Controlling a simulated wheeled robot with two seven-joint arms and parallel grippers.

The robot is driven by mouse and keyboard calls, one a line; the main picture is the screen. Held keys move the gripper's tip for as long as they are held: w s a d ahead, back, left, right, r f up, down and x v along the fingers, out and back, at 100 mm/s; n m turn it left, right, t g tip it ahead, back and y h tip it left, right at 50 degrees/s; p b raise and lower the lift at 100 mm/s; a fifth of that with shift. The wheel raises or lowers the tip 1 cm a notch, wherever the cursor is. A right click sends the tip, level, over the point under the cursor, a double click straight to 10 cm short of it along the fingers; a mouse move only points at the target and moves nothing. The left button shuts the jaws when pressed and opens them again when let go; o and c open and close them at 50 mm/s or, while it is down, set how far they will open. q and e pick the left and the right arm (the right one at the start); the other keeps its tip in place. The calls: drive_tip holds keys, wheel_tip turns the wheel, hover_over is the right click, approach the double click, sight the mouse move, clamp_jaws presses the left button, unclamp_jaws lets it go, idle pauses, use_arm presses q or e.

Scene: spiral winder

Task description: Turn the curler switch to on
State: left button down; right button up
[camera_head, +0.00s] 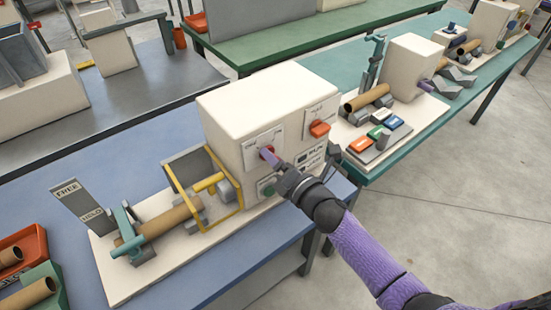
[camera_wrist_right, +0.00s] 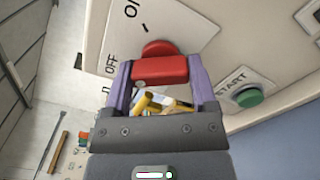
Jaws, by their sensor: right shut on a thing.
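The winder is a cream box (camera_head: 265,100) on a white base, with switch panels on its front. My right gripper (camera_head: 271,157) reaches the left panel from the lower right. In the right wrist view its two purple fingers (camera_wrist_right: 160,82) are shut on the sides of a red switch handle (camera_wrist_right: 160,70). Behind the handle is a round red hub. The panel has an OFF label at the left and a partly cut-off label starting with O above. I cannot tell which mark the switch points to. My left gripper is not in view.
A green START button (camera_wrist_right: 249,97) is just below and right of the held switch. A yellow frame (camera_head: 229,222) and cardboard tube (camera_head: 172,217) stand left of the box. Grey floor is free at right.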

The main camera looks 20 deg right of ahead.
drive_tip(key=m, duration=0.3)
drive_tip(key=shift+p, duration=0.3)
drive_tip(key=m+p, duration=0.1)
drive_tip(key=m, duration=0.7)
drive_tip(key=shift+m+p, duration=0.3)
drive_tip(key=shift+p, duration=0.05)
drive_tip(key=shift+m, duration=1.2)
drive_tip(key=shift+f+m, duration=0.1)
drive_tip(key=shift+m, duration=0.4)
